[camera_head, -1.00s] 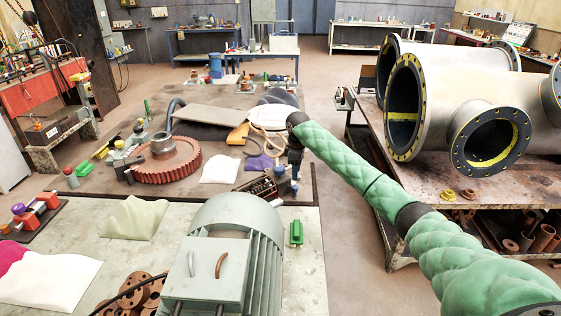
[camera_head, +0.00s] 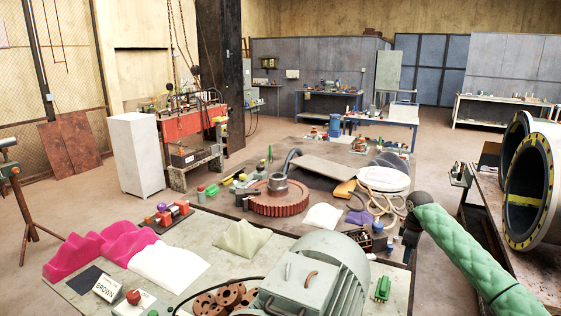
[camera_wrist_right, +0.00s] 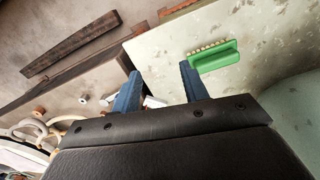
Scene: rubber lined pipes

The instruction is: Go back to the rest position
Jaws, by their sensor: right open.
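My right arm, in a green quilted sleeve, comes in from the lower right of the head view. Its black wrist and right gripper (camera_head: 408,238) are over the table's right edge, pointing down. In the right wrist view the two blue fingers of the right gripper (camera_wrist_right: 158,88) stand apart with nothing gripped between them. A green brush (camera_wrist_right: 215,56) lies on the pale tabletop just beyond the right finger; it also shows in the head view (camera_head: 382,289). My left gripper is not in view.
Large flanged pipes (camera_head: 530,185) rest on a bench at the right. A white cabinet (camera_head: 137,155) stands at the left. Open floor lies left and behind.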

